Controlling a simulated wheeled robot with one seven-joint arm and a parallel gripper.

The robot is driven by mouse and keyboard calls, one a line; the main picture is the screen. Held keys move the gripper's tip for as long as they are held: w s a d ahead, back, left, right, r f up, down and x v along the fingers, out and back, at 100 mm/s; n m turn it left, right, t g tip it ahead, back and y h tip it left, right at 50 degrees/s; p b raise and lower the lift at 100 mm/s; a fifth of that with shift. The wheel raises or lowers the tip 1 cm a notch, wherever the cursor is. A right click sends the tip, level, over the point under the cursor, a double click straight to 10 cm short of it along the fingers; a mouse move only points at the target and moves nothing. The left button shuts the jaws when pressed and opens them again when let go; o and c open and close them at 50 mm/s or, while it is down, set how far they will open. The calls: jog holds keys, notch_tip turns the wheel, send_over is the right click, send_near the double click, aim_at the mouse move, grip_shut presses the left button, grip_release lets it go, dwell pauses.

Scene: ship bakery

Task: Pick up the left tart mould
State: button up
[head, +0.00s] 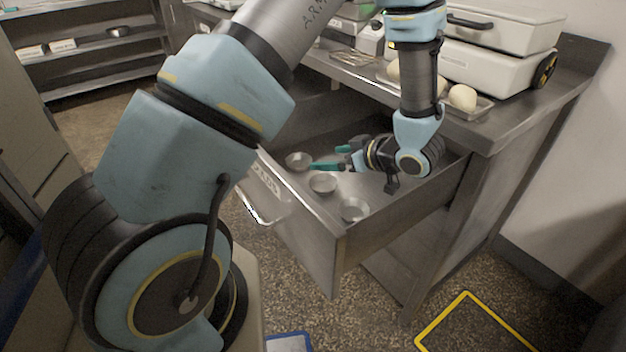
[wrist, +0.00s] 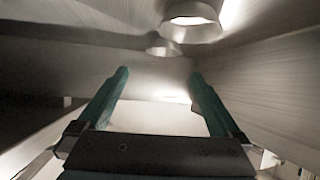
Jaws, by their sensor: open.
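Three small round metal tart moulds lie in the open drawer in the head view. The left tart mould (head: 299,161) is farthest back, the middle one (head: 322,184) is nearer, and the third (head: 354,209) is by the drawer front. My gripper (head: 325,158) is low inside the drawer, its teal fingers pointing left toward the left mould. The fingers are open and empty. In the wrist view, the space between the fingertips (wrist: 158,73) holds no mould. Two moulds show beyond them, one larger (wrist: 192,22) and one smaller (wrist: 163,47); I cannot tell which ones these are.
The drawer's metal walls (head: 400,213) stand close around my gripper. The counter (head: 510,125) above carries a white appliance (head: 490,65) and pale dough balls (head: 463,98). A shelf rack (head: 90,88) is at the back left. A yellow floor outline (head: 470,296) lies at front right.

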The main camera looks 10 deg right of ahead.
aim_at(294, 162)
jog(key=shift+a+f, duration=0.2)
jog(key=shift+f, duration=0.1)
jog(key=x, duration=0.4)
jog(key=shift+w+a+f, duration=0.15)
jog(key=shift+w, duration=0.15)
jog(key=shift+p+x, duration=0.5)
jog(key=shift+x, duration=2.15)
jog(key=shift+s+a+f, duration=0.1)
jog(key=shift+s+f, duration=0.05)
jog(key=c, duration=1.1)
